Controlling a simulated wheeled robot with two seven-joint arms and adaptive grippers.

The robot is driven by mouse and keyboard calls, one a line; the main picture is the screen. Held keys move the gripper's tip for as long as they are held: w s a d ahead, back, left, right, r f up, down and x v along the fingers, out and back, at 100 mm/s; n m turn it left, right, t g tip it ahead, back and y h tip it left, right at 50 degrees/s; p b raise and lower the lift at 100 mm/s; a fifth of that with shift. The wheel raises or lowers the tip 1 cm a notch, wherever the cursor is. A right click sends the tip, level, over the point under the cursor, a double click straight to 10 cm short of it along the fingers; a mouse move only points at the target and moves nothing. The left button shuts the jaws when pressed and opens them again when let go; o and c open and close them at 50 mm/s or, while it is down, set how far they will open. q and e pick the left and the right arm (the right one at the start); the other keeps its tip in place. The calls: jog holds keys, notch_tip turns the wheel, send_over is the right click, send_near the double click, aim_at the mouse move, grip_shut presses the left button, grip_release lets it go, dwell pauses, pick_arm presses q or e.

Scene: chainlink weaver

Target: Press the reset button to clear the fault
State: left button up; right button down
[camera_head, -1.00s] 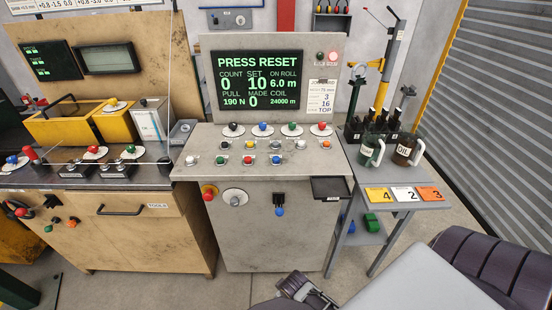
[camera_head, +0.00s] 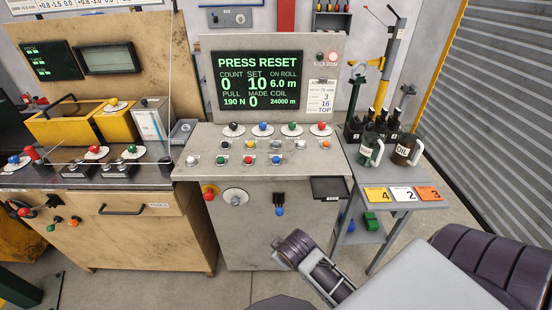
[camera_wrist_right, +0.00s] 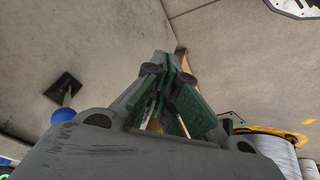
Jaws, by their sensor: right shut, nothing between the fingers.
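The console (camera_head: 265,235) stands in front of me, and its screen (camera_head: 260,79) reads "PRESS RESET". Its sloped desk carries rows of small coloured buttons (camera_head: 247,160) below several knobs on white discs (camera_head: 263,128). Their labels are too small to read, so I cannot tell which one is the reset button. A round pinkish-red lamp or button (camera_head: 333,56) sits at the upper right of the screen panel. My right gripper (camera_wrist_right: 165,92) is shut and empty in the wrist view, in front of a grey surface. My right arm shows low in the head view. My left gripper is not in view.
A blue-tipped lever (camera_head: 279,210), a red knob (camera_head: 209,192) and a grey dial (camera_head: 236,197) stick out of the console front. A small black tray (camera_head: 328,188) juts out at its right. A side table (camera_head: 428,205) holds mugs and numbered cards. A wooden bench (camera_head: 130,235) stands left.

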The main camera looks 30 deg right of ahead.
jog(key=w+d+r+n+t+h, duration=0.15)
jog(key=w+r+n+t, duration=0.35)
jog(key=w+r, duration=0.5)
jog(key=w+d+r+n+t+h, duration=0.1)
jog(key=w+d+r+n+t, duration=0.2)
jog(key=w+r+n+t, duration=0.7)
jog(key=w+a+r+n+g+y, duration=0.15)
jog(key=a+r+n+y, duration=0.55)
jog(key=n, duration=0.7)
jog(key=w+a+r+n+g+y, duration=0.15)
jog(key=a+r+n+y, duration=0.35)
jog(key=r+n+y, duration=0.65)
jog(key=w+d+f+n+g+h, duration=0.3)
jog(key=d+f+n+g+h, duration=0.55)
jog(key=n, duration=0.75)
jog(key=w+d+f+n+h, duration=0.1)
jog(key=d+n+h, duration=0.3)
jog(key=d, duration=1.2)
jog(key=shift+w+f+t+h, duration=0.2)
jog(key=shift+w+t+h, duration=0.2)
jog(key=shift+h, duration=0.65)
